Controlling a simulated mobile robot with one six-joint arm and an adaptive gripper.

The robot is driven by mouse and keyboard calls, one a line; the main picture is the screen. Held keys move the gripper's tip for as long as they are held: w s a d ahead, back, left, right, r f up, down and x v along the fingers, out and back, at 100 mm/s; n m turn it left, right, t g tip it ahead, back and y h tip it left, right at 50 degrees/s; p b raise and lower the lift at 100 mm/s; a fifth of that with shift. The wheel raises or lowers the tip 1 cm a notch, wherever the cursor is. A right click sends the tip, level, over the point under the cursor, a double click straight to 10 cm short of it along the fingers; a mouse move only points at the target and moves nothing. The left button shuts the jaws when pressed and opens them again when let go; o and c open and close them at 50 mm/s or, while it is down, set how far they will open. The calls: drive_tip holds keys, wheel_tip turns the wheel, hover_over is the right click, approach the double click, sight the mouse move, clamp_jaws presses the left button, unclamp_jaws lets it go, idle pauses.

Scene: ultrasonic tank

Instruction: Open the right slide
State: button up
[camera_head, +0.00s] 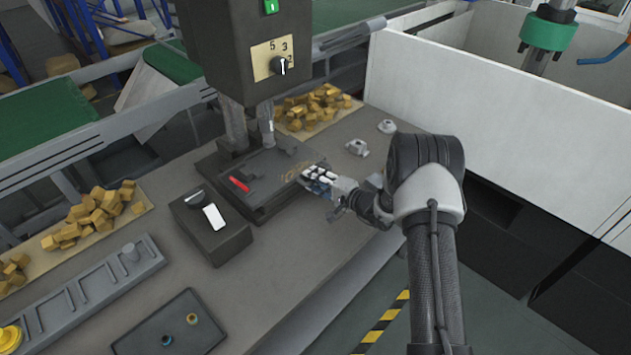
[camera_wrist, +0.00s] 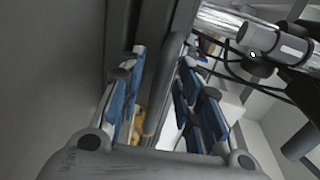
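My gripper (camera_head: 318,178) is at the right edge of the dark drill-press base (camera_head: 252,205) on the grey table. In the wrist view, my gripper (camera_wrist: 163,95) has its two blue-padded fingers apart. A dark grey upright edge (camera_wrist: 176,65) runs through the gap between them. I cannot tell whether either finger touches this edge. I cannot clearly pick out the right slide in either view. A large white-walled enclosure (camera_head: 470,85) stands at the right, behind my arm in the head view.
The drill press (camera_head: 235,45) stands over the base. A dark box (camera_head: 210,228), a grey slotted rack (camera_head: 85,300) and a dark tray (camera_head: 165,330) are on the table's left and front. Small metal parts (camera_head: 357,147) lie behind my gripper. Open floor (camera_head: 500,300) is at the right.

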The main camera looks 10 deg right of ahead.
clamp_jaws()
idle(0.4)
idle(0.4)
